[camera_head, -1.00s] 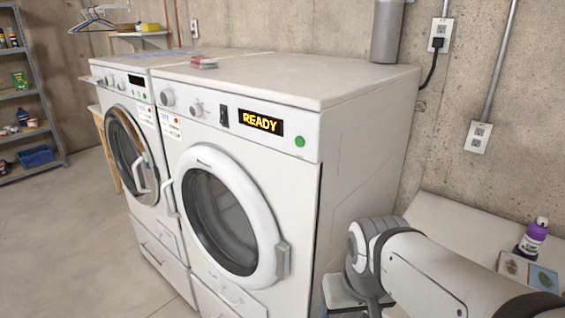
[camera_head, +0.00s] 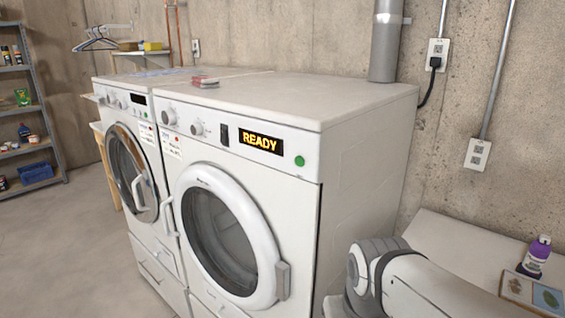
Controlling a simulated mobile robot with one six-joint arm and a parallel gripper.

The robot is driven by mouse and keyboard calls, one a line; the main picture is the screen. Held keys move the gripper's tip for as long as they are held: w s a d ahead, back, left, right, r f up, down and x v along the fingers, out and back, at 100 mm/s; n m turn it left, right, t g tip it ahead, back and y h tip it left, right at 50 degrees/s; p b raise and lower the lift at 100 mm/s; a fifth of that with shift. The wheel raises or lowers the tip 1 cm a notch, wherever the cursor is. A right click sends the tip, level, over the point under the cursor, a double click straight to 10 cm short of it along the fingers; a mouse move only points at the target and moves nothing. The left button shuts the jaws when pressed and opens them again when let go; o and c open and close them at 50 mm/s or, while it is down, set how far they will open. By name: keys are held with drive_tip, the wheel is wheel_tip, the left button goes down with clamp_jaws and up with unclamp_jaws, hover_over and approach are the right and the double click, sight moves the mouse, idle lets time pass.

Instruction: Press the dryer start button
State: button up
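The dryer (camera_head: 345,125) is the white front-loading machine nearest me, with its round door (camera_head: 225,232) shut. Its display (camera_head: 261,141) reads READY in yellow letters. A round green button (camera_head: 300,161) sits just right of the display on the front panel. A dark switch (camera_head: 224,135) and two knobs are left of the display. Nothing touches the green button. Part of my arm shows at the lower right, in front of the dryer's right side. My gripper is out of view.
A second white machine (camera_head: 121,150) stands left of the dryer. A small pale table (camera_head: 440,232) at the right holds a purple bottle (camera_head: 536,254). A metal pipe (camera_head: 386,45) rises behind the dryer. Shelves (camera_head: 22,110) stand far left. The floor at lower left is clear.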

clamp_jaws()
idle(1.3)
